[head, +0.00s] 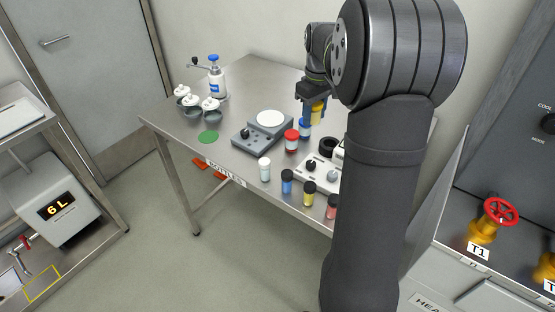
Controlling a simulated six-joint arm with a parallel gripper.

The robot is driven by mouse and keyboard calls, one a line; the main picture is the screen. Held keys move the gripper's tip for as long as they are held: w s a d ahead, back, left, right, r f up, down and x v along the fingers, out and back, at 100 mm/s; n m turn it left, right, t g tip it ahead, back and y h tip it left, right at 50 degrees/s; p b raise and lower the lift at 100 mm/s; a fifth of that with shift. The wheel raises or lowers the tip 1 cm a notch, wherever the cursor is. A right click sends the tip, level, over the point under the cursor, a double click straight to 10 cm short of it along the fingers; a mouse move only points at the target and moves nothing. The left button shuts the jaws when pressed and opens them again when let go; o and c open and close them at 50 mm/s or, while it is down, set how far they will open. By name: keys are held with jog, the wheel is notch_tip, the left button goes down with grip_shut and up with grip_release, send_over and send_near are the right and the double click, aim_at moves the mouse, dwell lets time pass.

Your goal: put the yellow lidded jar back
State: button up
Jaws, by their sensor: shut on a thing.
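My gripper (314,98) is shut on a yellow jar (317,113) above the metal table (240,85), at its back right part. The jar's upper end is hidden by the gripper, so its lid does not show clearly. It hangs close to a blue jar (305,130) and a red jar (291,142); I cannot tell whether it touches anything. Another yellow jar (309,196), with a black lid, stands at the table's front edge between a blue jar (286,184) and a red jar (331,209), both black-lidded.
A white jar (264,170) stands at the front edge, near a "BOTTLES" label (226,172). A grey device with a round white plate (271,119) sits mid-table. A green disc (208,137) lies left, near several grey cups. My arm hides the table's right side.

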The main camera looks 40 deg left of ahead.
jog(key=s+d, duration=0.1)
jog(key=s+d+f, duration=0.1)
jog(key=s+d, duration=0.1)
jog(key=s+d+f, duration=0.1)
jog(key=s, duration=0.1)
jog(key=shift+s+d+f, duration=0.1)
jog(key=shift+s+d, duration=0.15)
send_over(277, 164)
notch_tip(277, 164, down, 7)
jog(key=shift+r, duration=0.1)
jog(key=shift+f, duration=2.05)
jog(key=shift+f, duration=0.2)
jog(key=o, duration=1.1)
jog(key=shift+r, duration=0.1)
